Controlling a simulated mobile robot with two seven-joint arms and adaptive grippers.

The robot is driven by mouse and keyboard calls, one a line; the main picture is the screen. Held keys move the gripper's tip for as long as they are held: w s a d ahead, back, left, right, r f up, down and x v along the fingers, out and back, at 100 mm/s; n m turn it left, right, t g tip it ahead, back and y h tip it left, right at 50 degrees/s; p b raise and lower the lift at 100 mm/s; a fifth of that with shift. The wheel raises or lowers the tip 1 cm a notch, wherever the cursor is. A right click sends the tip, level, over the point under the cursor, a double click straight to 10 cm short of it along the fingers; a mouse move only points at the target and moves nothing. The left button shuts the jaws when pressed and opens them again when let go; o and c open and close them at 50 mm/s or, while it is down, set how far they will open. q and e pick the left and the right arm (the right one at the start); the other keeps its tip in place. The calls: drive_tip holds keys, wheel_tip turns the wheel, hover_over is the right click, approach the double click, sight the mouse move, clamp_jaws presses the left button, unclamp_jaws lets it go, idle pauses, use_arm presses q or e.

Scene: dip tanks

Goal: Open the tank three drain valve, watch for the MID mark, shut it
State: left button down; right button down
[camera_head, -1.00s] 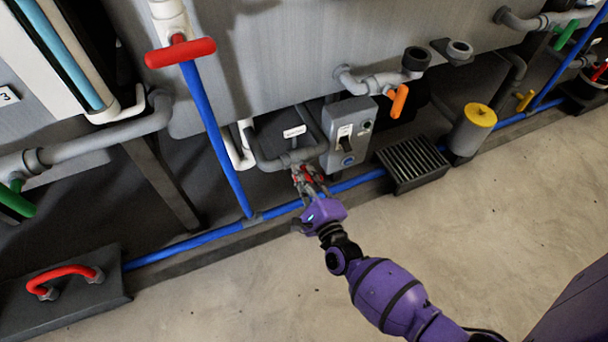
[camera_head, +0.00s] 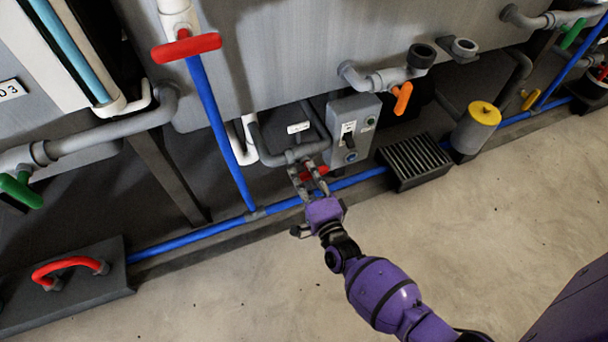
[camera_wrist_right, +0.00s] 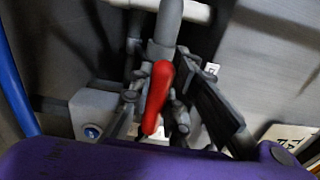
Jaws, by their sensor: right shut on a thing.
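A red valve handle (camera_head: 317,172) sits low on the grey pipework beneath the tank (camera_head: 300,60), beside a grey switch box. My right gripper (camera_head: 308,180) is shut on this handle. In the right wrist view the red handle (camera_wrist_right: 157,95) lies between my right gripper's dark fingers (camera_wrist_right: 155,108). A plate ending in "03" (camera_head: 10,90) is at the left edge. Near it a pale blue sight tube (camera_head: 72,50) runs upward out of the picture; no MID mark can be read. My left gripper is not in view.
The grey switch box (camera_head: 352,130) stands close to the handle. Other handles are red (camera_head: 186,47), orange (camera_head: 402,98) and green (camera_head: 20,190). A blue pipe (camera_head: 185,241) runs along the floor edge, near a drain grate (camera_head: 415,160) and yellow-topped canister (camera_head: 475,128). The front floor is clear.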

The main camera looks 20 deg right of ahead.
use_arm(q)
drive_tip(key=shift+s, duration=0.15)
use_arm(e)
drive_tip(key=shift+s+f, duration=0.1)
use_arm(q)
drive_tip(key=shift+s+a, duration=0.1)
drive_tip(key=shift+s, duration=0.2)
use_arm(e)
drive_tip(key=c, duration=1.6)
unclamp_jaws()
drive_tip(key=shift+c, duration=0.2)
drive_tip(key=shift+s, duration=0.25)
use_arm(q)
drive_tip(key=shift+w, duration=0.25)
use_arm(e)
drive_tip(key=s, duration=1.1)
drive_tip(key=shift+s+d, duration=0.2)
